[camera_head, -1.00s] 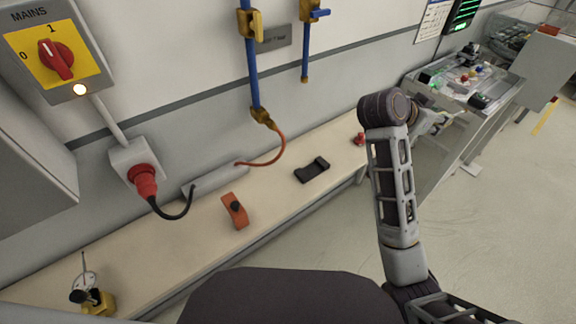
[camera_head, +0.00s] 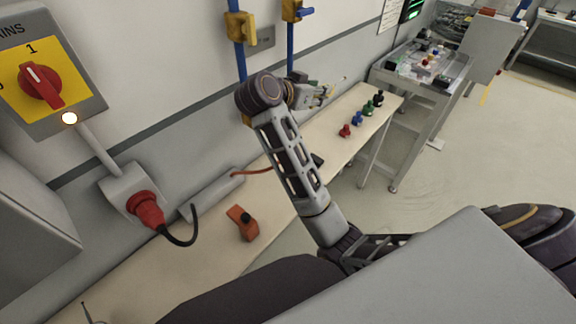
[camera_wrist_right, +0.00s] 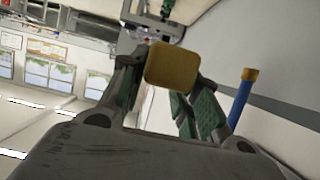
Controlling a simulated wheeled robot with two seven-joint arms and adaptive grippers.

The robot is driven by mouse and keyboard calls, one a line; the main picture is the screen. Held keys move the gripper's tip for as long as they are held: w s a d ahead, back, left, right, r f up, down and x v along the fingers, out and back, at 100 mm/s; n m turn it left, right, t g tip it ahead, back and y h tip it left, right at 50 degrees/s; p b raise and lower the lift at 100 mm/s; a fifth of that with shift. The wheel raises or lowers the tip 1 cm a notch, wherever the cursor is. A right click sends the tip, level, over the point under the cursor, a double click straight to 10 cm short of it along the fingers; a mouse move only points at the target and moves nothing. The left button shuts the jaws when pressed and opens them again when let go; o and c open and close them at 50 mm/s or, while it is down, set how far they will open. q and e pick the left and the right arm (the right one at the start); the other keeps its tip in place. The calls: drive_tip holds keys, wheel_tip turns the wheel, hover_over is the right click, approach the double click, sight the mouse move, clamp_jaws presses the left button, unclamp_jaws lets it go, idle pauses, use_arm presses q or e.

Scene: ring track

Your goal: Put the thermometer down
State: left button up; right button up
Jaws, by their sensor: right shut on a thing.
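My right gripper (camera_head: 322,93) is raised above the bench, near the wall and the blue pipes. In the right wrist view its fingers (camera_wrist_right: 168,95) are shut on a yellow, block-shaped thing (camera_wrist_right: 172,68). I take this to be the thermometer, seen end on; most of it is hidden. In the head view only a thin pale tip (camera_head: 342,80) shows past the fingers. It is held in the air, apart from the bench (camera_head: 172,248). My left gripper is not in view.
On the bench are an orange tool (camera_head: 242,222), a grey power strip (camera_head: 213,195), and a black holder (camera_head: 318,160) mostly hidden by my arm. Red (camera_head: 345,131), blue, green and black small items stand at its far end. A trolley (camera_head: 425,75) stands beyond.

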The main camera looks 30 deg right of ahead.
drive_tip(key=shift+w+a, duration=0.3)
drive_tip(key=shift+a, duration=0.25)
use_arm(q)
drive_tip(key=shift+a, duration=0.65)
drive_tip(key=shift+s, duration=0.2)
